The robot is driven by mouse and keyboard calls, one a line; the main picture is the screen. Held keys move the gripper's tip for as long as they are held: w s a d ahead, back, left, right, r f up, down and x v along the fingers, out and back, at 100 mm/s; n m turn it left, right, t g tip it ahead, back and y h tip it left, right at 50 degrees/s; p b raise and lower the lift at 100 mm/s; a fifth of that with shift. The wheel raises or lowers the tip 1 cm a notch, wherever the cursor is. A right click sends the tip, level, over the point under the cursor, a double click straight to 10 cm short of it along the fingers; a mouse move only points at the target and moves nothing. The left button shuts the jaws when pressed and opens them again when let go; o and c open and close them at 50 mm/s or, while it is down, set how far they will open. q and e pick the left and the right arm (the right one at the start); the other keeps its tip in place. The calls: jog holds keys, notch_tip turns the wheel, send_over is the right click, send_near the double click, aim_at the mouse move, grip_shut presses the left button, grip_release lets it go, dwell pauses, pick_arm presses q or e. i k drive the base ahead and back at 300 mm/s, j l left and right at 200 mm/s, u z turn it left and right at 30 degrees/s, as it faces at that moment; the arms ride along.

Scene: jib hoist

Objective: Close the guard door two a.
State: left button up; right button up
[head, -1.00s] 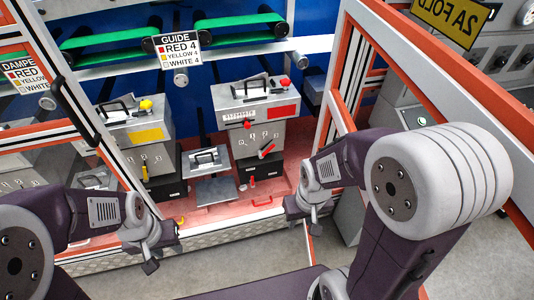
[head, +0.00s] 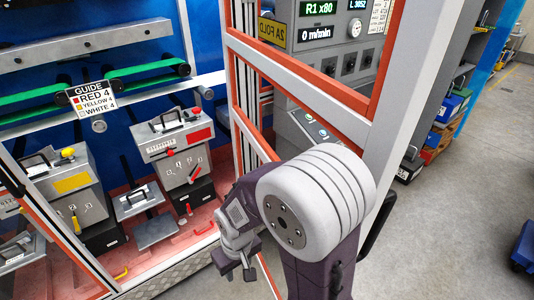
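The guard door two a (head: 300,85) is an orange and light-grey framed panel in the middle of the head view. It stands open, swung out from the machine bay toward me. A yellow 2A FOLD sign (head: 272,31) shows by its upper part. A black bar handle (head: 377,222) shows at its right edge, partly behind my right arm. My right gripper (head: 237,267) is in front of the bay opening, low and left of the door's free edge. Its fingers look apart and hold nothing visible. My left gripper is out of view.
The bay at left holds grey units with red and yellow labels on a red deck, under green belts and a GUIDE sign (head: 92,99). A control panel (head: 345,50) shows through the door. At right is open grey floor with shelves (head: 445,120) and a blue object (head: 524,245).

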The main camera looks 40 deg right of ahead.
aim_at(379, 129)
jog(key=k+l+u, duration=0.15)
jog(key=u, duration=0.3)
jog(key=k+u, duration=0.55)
jog(key=u, duration=0.3)
jog(key=k+j+u, duration=0.1)
jog(key=k+u, duration=0.15)
jog(key=u, duration=0.15)
jog(key=k+l+z, duration=0.15)
jog(key=k, duration=0.2)
jog(key=k+l+z, duration=0.25)
jog(key=z, duration=0.4)
jog(key=k+l+z, duration=0.1)
jog(key=z, duration=0.4)
jog(key=l+z, duration=0.3)
jog(key=z, duration=0.15)
jog(key=k, duration=0.05)
